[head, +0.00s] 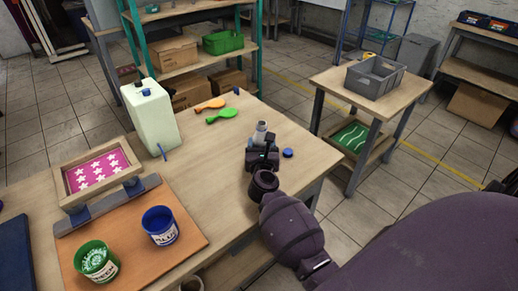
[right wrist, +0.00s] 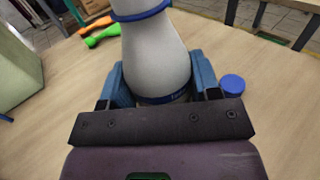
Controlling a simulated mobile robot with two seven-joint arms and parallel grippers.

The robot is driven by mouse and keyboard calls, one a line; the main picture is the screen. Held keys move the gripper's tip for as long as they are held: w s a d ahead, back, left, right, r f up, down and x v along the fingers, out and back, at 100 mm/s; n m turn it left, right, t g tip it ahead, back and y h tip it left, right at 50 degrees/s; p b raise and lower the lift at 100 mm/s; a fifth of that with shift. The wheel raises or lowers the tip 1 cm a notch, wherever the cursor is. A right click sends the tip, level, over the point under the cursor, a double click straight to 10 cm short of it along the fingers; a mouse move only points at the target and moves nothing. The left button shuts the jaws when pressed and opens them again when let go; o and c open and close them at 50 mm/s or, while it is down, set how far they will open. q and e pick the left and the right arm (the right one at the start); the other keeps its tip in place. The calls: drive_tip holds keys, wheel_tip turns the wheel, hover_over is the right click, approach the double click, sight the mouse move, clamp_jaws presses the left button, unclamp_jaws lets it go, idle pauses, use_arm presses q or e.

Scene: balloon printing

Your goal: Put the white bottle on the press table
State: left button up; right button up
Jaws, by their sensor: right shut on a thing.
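The white bottle (head: 261,134), pale grey-white with blue bands, is upright in my right gripper (head: 262,157). In the right wrist view the bottle (right wrist: 153,50) fills the space between the blue fingers (right wrist: 163,86), which close on its lower part. Its base is hidden behind the gripper, so I cannot tell whether it touches the wood. The bottle is over the right part of the wooden table (head: 215,160). On that table's left part stand a printing frame (head: 97,173) with a pink star-patterned screen and an orange board (head: 190,238). My left gripper is not in view.
A pale jug (head: 150,118) stands behind the frame. Blue (head: 160,226) and green (head: 97,262) ink pots stand on the board. A side table (head: 343,82) holds a grey crate (head: 375,77).

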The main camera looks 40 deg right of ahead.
drive_tip(key=shift+f, duration=0.5)
drive_tip(key=o, duration=1)
drive_tip(key=shift+r, duration=0.2)
drive_tip(key=v, duration=1.2)
